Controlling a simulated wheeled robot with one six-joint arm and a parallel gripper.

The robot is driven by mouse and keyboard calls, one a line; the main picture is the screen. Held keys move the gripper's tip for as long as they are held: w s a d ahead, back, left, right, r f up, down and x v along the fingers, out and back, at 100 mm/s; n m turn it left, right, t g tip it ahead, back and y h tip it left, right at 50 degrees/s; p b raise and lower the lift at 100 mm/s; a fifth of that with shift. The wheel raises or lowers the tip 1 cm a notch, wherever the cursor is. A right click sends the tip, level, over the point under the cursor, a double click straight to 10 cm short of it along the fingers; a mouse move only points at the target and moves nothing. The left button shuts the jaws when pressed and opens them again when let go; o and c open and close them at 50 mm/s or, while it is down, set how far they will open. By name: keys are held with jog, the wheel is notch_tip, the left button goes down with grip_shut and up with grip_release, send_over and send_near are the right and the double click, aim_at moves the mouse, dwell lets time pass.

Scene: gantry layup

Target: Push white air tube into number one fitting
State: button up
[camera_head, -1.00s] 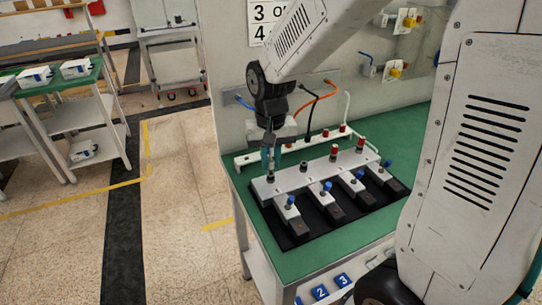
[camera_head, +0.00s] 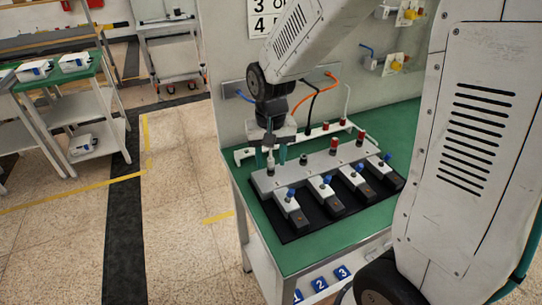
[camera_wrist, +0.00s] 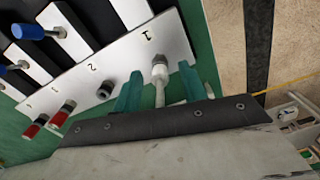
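The number one fitting (camera_wrist: 159,62) stands on the white manifold bar (camera_wrist: 112,58) beside the printed 1. In the head view it is the leftmost fitting (camera_head: 270,170) on the bar. The white air tube (camera_wrist: 160,91) lies in line with this fitting, its end at the fitting's mouth; how deep it sits cannot be told. My gripper (camera_wrist: 162,84) is open, its two teal fingers apart on either side of the tube, with gaps on both sides. In the head view my gripper (camera_head: 270,158) hangs just above the fitting.
Other fittings, some with red collars (camera_head: 360,142), line the bar. Blue-knobbed valves (camera_head: 328,184) stand in front on a black mat. Black (camera_head: 313,103) and orange (camera_head: 313,78) tubes hang behind at the panel. The green bench (camera_head: 313,250) is clear in front.

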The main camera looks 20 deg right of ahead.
aim_at(271, 151)
notch_tip(271, 151, up, 8)
jog(key=shift+f, duration=0.1)
dwell(0.4)
dwell(0.4)
jog(key=shift+s+f, duration=0.15)
jog(key=shift+s, duration=0.15)
jog(key=s+d+r+n, duration=0.1)
jog(key=s+r, duration=0.2)
jog(key=s, duration=0.7)
jog(key=s+d+r+n+t, duration=0.1)
jog(key=s+d+r, duration=0.1)
jog(key=s, duration=0.9)
jog(key=shift+s+r+n, duration=0.15)
jog(key=shift+r+n, duration=0.15)
jog(key=shift+r, duration=0.55)
